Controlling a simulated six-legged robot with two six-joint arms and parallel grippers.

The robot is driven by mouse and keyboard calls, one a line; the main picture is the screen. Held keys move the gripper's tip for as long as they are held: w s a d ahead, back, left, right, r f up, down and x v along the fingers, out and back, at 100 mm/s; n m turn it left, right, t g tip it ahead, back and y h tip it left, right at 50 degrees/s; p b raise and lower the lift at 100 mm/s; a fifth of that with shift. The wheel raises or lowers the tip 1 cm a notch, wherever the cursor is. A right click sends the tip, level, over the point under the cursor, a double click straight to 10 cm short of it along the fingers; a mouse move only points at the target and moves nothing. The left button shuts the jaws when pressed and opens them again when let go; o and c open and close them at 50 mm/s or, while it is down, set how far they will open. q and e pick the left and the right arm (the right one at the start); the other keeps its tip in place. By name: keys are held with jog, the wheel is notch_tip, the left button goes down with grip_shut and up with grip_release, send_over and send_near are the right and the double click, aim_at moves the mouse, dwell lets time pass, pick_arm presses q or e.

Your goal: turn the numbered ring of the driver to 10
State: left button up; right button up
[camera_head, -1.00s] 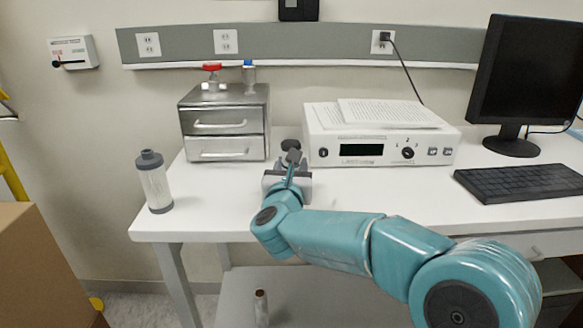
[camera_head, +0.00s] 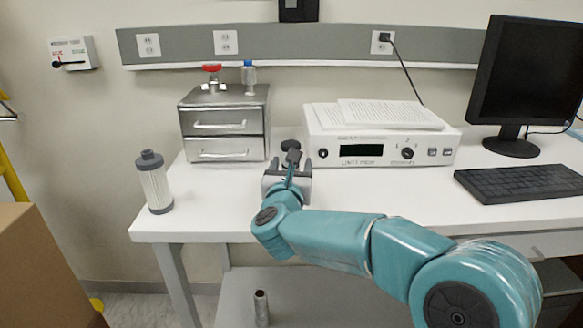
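A small dark piece with a rounded knob (camera_head: 290,147), which may be the driver, shows at the middle of the white table, just beyond my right gripper. Its numbered ring and figures are too small to make out. My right gripper (camera_head: 288,177), on the teal arm from the right, is over the table in front of the instrument. Its grey fingers stand on either side of the dark piece. I cannot tell whether they touch it. My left gripper is not in view.
A steel drawer unit (camera_head: 224,125) with red and blue valves stands behind left. A grey-capped filter (camera_head: 155,185) stands near the left edge. A white instrument (camera_head: 378,150) bears papers. The keyboard (camera_head: 523,183) and monitor (camera_head: 527,85) are right.

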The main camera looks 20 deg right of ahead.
jog(key=b+v, duration=0.2)
jog(key=v, duration=1.4)
jog(key=shift+s, duration=0.2)
